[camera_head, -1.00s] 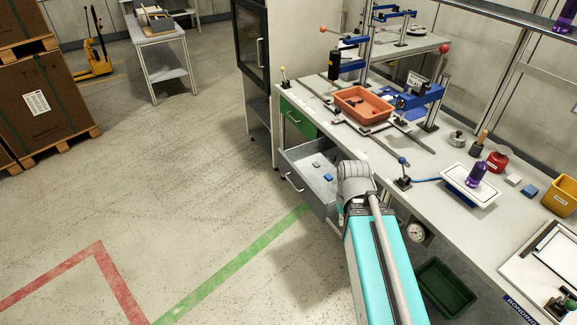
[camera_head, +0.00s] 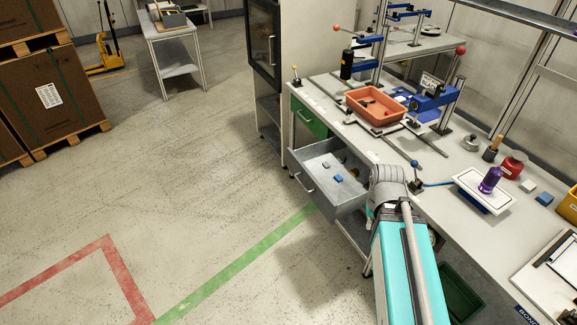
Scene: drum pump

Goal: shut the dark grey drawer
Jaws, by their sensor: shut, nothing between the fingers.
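The dark grey drawer (camera_head: 323,200) under the workbench stands pulled out, below and to the right of the shut green drawer (camera_head: 308,118). Its front carries a light bar handle (camera_head: 302,183). Small blue blocks (camera_head: 339,178) and a small white piece (camera_head: 325,164) lie inside. My arm, a teal link with a grey joint, reaches in from the lower right, and the joint covers the drawer's right end in the picture. My gripper is hidden behind the arm. I cannot tell whether it touches the drawer.
The workbench (camera_head: 440,160) carries an orange tray (camera_head: 377,104), a blue clamp fixture (camera_head: 437,98) and a purple bottle (camera_head: 490,180) on a white plate. A green bin (camera_head: 460,298) is under the bench. The floor left of the drawer is clear.

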